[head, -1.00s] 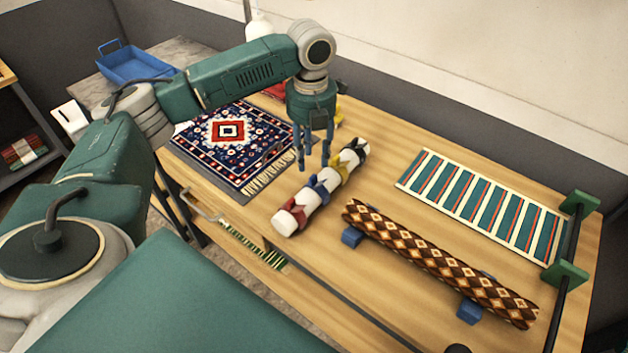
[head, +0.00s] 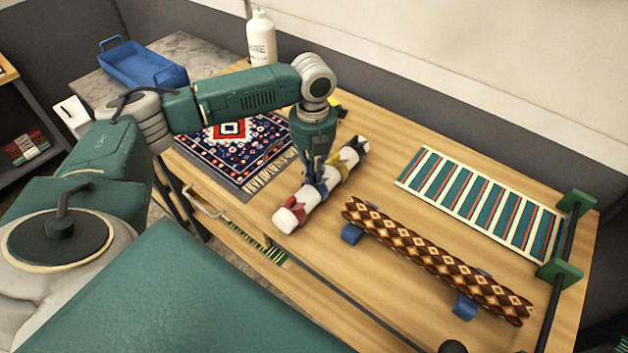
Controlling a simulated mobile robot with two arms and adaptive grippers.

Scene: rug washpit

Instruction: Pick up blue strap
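The blue strap (head: 319,188) is around a white roll (head: 313,199) that lies slantwise on the wooden table. A red strap (head: 292,208), a yellow strap (head: 340,167) and a dark green strap (head: 358,147) sit along the same roll. My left gripper (head: 315,177) points down right at the blue strap, and its blue fingers overlap the strap in the head view. I cannot tell whether the fingers are closed on it. The fingers hide part of the strap. My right gripper is not in view.
A brown patterned roll (head: 430,255) rests on blue blocks to the right. A striped mat (head: 480,200) lies behind it. A patterned rug (head: 232,145) lies left of the white roll. A white bottle (head: 261,38) and a blue tray (head: 143,68) stand at the back.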

